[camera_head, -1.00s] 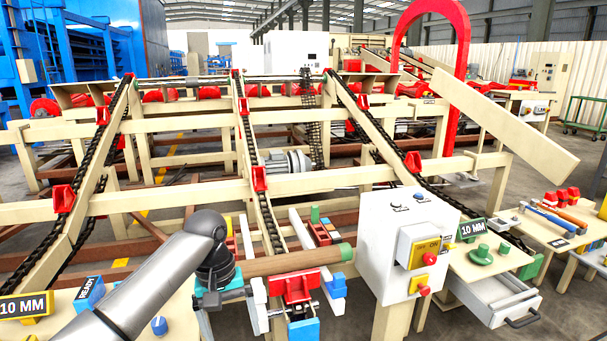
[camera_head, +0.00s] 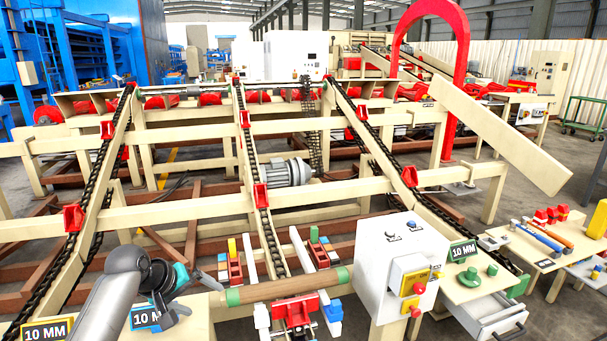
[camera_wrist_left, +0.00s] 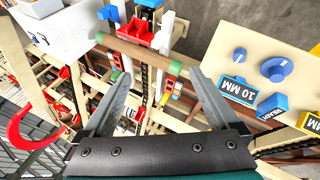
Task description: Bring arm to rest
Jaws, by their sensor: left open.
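My left gripper (camera_head: 200,291) is open and empty, left of the log and apart from it in the head view. Its two grey fingers are spread wide in the left wrist view (camera_wrist_left: 160,76), with nothing between them. The log (camera_head: 285,289) is a brown round bar with green ends. It lies across the red cradle (camera_head: 293,312) and pale supports at the end of the chain line. The log also shows beyond the fingers in the left wrist view (camera_wrist_left: 138,51). My right gripper is in neither view.
A white control box (camera_head: 402,262) with yellow and red switches stands right of the log. A blue 10 MM sign (camera_head: 146,319) and a yellow 10 MM sign (camera_head: 47,329) are near my left arm. Cream conveyor beams (camera_head: 200,212) with chains run behind.

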